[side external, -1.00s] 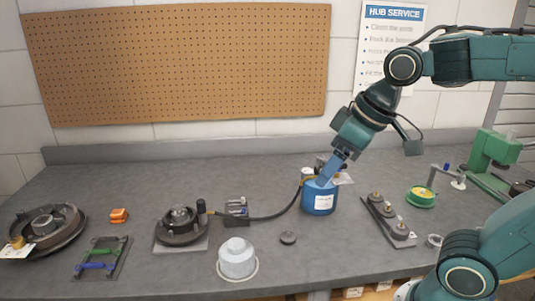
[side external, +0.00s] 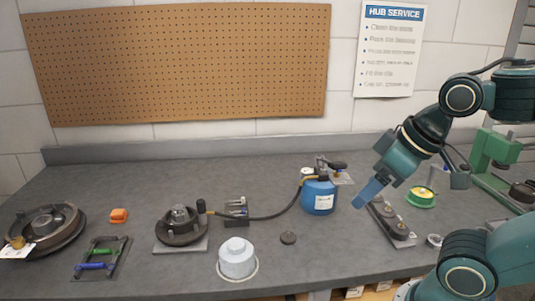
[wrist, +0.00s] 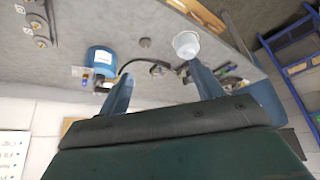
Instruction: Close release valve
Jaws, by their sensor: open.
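The blue canister (side external: 319,196) stands upright on the bench, with a round white gauge (side external: 307,171) and brass fittings on top. A dark knob or handle (side external: 337,165) shows at its top right; I cannot tell which fitting is the release valve or how it is set.
A plate with several round knobs (side external: 390,221) lies just below right of my gripper. A green press (side external: 492,155) stands at right. Bench behind the hub is clear.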

